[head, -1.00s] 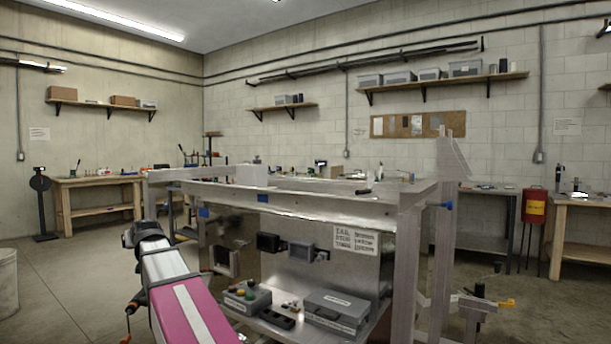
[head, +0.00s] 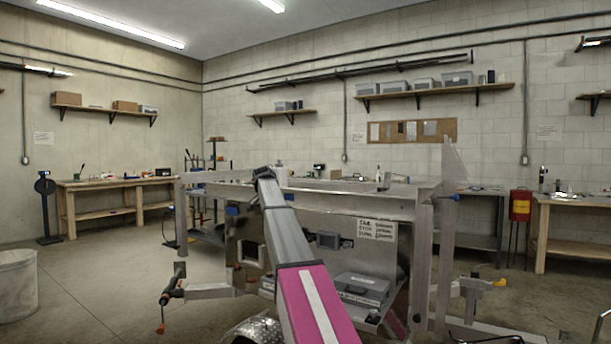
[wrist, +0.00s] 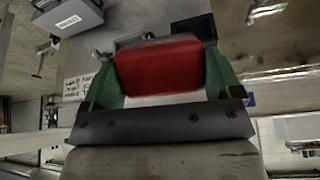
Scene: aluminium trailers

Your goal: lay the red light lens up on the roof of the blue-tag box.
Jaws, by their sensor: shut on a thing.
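The red light lens (wrist: 158,74) is between the green-padded fingers of my gripper (wrist: 163,62) in the wrist view. My gripper is shut on its two sides, clear of the surfaces behind it. In the head view the dark end of my arm (head: 264,174) is at the upper edge of the metal trailer frame; the lens is not discernible there. A small blue tag (head: 232,210) is on the front of that frame, left of my arm. A blue patch (wrist: 250,99) shows right of the gripper in the wrist view. I cannot tell which roof belongs to the blue-tag box.
A grey case (head: 362,289) lies on the trailer's low shelf and shows in the wrist view (wrist: 68,17). A printed sign (head: 377,230) is on the panel. An upright post (head: 448,250) stands at the right. Wooden benches line the walls. Floor at the left is open.

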